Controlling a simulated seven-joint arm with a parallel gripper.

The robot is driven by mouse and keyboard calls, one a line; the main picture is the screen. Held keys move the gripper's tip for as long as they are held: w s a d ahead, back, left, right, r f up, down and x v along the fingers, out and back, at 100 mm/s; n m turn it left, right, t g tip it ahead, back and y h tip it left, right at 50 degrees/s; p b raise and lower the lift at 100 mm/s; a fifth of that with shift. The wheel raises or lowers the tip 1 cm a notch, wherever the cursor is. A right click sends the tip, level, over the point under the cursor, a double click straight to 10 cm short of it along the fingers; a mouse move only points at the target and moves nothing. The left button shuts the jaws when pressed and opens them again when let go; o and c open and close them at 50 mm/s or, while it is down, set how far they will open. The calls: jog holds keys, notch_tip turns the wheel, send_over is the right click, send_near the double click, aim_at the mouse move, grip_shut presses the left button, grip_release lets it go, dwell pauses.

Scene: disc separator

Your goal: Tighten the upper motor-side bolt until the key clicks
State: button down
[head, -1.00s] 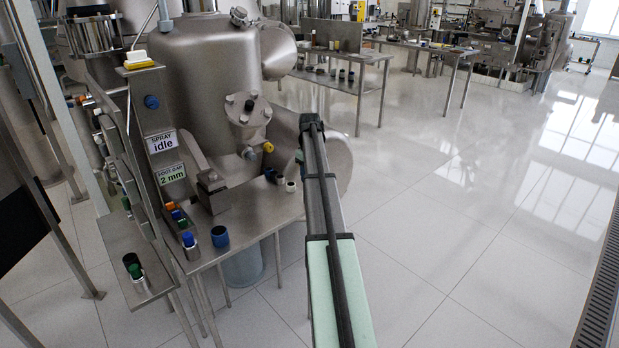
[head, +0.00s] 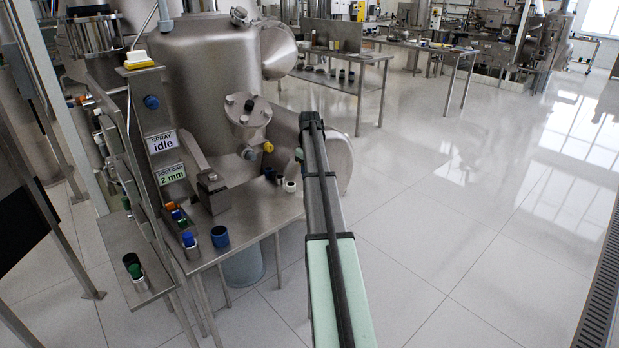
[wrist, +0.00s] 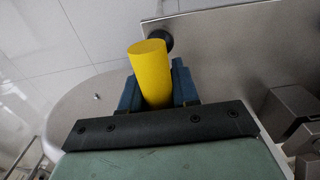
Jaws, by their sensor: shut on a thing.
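My gripper (wrist: 157,88) shows in the wrist view with its blue fingers shut on a yellow cylinder (wrist: 152,70), which looks like the key's handle. The cylinder stands out past the fingertips. A dark round part (wrist: 160,40) shows just behind its far end, in front of a steel plate (wrist: 230,45). I cannot tell whether the two touch. The motor-side bolts cannot be made out clearly.
A steel bench (head: 255,215) stands below the vessel, with a blue cup (head: 220,237) and several small capped parts on it. Signs on the post read "SPRAY idle" (head: 162,141) and "FOOT GAP 2 mm" (head: 171,173). The floor (head: 440,220) to the right is clear.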

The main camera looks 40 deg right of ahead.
jog(key=shift+r, duration=3.3)
jog(key=shift+a, duration=0.2)
jog(key=w+a+r+t, duration=0.1)
jog(key=w+r, duration=0.4)
jog(key=r, duration=0.6)
jog(key=w+a+r+t, duration=0.2)
jog(key=w+r, duration=0.3)
jog(key=r, duration=0.7)
jog(key=w+a+r+t, duration=0.1)
jog(key=w+r+t, duration=0.2)
jog(key=r, duration=0.9)
jog(key=shift+w+a, duration=0.3)
jog(key=shift+w, duration=1.35)
